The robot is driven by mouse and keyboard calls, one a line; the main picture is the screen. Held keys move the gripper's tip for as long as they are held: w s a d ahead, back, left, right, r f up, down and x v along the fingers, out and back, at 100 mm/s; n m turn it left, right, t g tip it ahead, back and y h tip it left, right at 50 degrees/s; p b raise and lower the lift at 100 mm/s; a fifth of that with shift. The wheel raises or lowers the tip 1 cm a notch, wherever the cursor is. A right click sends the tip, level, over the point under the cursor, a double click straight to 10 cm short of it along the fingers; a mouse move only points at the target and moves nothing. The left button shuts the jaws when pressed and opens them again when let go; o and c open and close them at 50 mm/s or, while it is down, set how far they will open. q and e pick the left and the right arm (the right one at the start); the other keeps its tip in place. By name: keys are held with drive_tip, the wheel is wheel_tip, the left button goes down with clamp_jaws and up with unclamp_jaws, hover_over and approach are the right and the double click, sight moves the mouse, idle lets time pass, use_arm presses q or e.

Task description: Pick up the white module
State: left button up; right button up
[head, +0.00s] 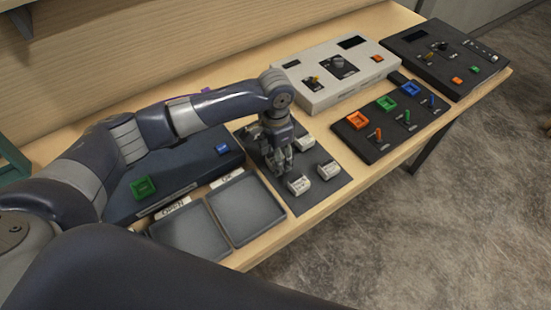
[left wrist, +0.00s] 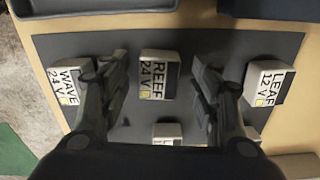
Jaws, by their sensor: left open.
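Several small white modules with black label ends lie on a dark mat (left wrist: 215,45). In the left wrist view they include one marked REEF 24 V (left wrist: 158,75), one marked WAVE 24 V (left wrist: 70,85) and one marked LEAF 12 V (left wrist: 268,84). Another white module (left wrist: 167,130) is partly hidden near my palm. My left gripper (head: 281,168) points down over the mat, open and empty. In the wrist view its fingers stand either side of the REEF module, apart from it. Whether they are down at its height I cannot tell. My right gripper is not in view.
Two grey trays (head: 271,228) lie in front, one labelled OPEN. A dark blue box (head: 117,208) with green and blue parts is behind them. A white console (head: 312,98), a black switch panel (head: 383,151) and a black console (head: 433,80) stand to the right.

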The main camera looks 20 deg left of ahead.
use_arm(q)
wheel_tip(320, 180, down, 2)
drive_tip(key=shift+d, duration=0.1)
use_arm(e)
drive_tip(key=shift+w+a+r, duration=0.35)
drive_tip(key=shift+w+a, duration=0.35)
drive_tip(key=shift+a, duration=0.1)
use_arm(q)
drive_tip(key=c, duration=1.2)
drive_tip(key=shift+o, duration=0.2)
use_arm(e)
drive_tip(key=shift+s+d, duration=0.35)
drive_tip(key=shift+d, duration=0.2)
